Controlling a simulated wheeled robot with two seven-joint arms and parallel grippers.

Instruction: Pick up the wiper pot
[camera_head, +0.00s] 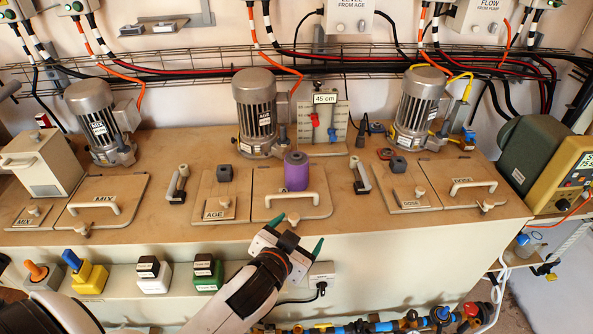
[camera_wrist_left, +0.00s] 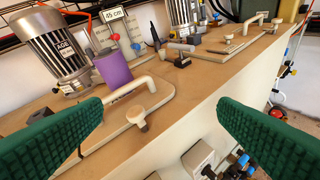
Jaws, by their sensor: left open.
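A purple cylindrical pot (camera_head: 297,172), the thing most like a wiper pot, stands upright on the tank top near the back of the middle hatch lid. It also shows in the left wrist view (camera_wrist_left: 113,70), left of centre beyond the green finger. My left gripper (camera_head: 294,234) is open and empty in front of the tank's front edge, nearer than the pot and apart from it. Its two green fingers stand wide apart in the left wrist view (camera_wrist_left: 161,110). My right gripper is in neither view.
The middle hatch lid (camera_head: 262,208) has a raised handle (camera_head: 293,197) just in front of the pot. A grey motor (camera_head: 255,108) stands close behind left, and a gauge panel (camera_head: 324,125) stands behind. Switch boxes (camera_head: 208,274) line the lower front.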

